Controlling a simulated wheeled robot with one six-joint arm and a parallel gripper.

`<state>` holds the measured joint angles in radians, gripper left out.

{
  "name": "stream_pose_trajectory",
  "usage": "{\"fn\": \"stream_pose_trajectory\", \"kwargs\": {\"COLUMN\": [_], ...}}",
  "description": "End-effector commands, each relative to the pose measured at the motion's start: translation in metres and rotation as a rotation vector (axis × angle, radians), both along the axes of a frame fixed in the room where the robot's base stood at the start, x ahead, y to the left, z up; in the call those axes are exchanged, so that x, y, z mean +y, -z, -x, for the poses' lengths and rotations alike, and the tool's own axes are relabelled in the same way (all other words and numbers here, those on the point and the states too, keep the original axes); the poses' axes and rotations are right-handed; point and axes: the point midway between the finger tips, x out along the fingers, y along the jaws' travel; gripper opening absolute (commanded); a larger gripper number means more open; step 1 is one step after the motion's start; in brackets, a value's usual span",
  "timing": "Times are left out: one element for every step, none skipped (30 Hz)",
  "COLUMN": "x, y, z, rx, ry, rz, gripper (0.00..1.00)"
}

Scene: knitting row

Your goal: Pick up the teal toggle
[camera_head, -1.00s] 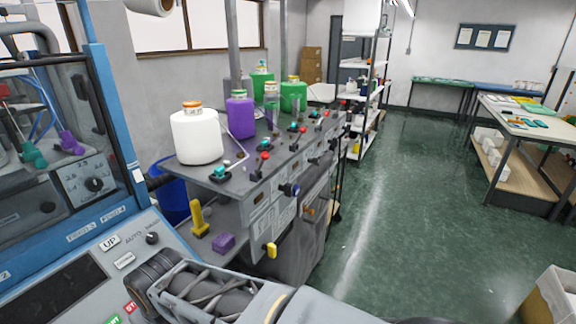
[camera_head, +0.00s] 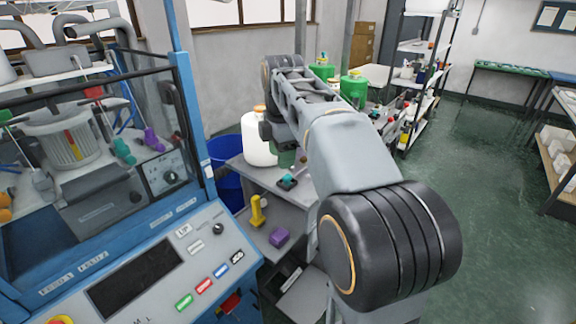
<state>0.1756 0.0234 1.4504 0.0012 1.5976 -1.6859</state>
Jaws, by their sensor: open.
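A yellow upright part (camera_head: 258,212) and a purple block (camera_head: 279,237) lie on the lower shelf. A blue cabinet with a glass front (camera_head: 65,150) stands close on the left, with other teal toggles (camera_head: 123,151) inside. Green bottles (camera_head: 353,88) stand farther back.

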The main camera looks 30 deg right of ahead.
Motion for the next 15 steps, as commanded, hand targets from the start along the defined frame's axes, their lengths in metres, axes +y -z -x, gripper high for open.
{"fn": "stream_pose_trajectory", "kwargs": {"x": [-0.007, -0.011, -0.014, -0.017, -0.019, -0.022, -0.024, -0.025, -0.027, -0.028, -0.029, -0.029, -0.030, -0.030, -0.030], "y": [-0.018, -0.025, -0.032, -0.037, -0.041, -0.045, -0.048, -0.050, -0.052, -0.051, -0.050, -0.046, -0.043, -0.038, -0.030], "z": [-0.008, -0.011, -0.014, -0.016, -0.018, -0.020, -0.021, -0.022, -0.023, -0.024, -0.024, -0.024, -0.024, -0.024, -0.024], "rx": [0.014, 0.024, 0.034, 0.040, 0.046, 0.053, 0.057, 0.061, 0.064, 0.068, 0.070, 0.072, 0.073, 0.075, 0.075], "ry": [-0.084, -0.138, -0.205, -0.249, -0.291, -0.338, -0.368, -0.395, -0.425, -0.443, -0.457, -0.472, -0.479, -0.485, -0.489], "rz": [0.004, 0.005, 0.007, 0.007, 0.008, 0.007, 0.007, 0.007, 0.007, 0.006, 0.005, 0.005, 0.004, 0.004, 0.004], "gripper": [0.47, 0.47, 0.47, 0.47, 0.47, 0.47, 0.47, 0.47, 0.47, 0.47, 0.47, 0.47, 0.47, 0.47, 0.47]}}
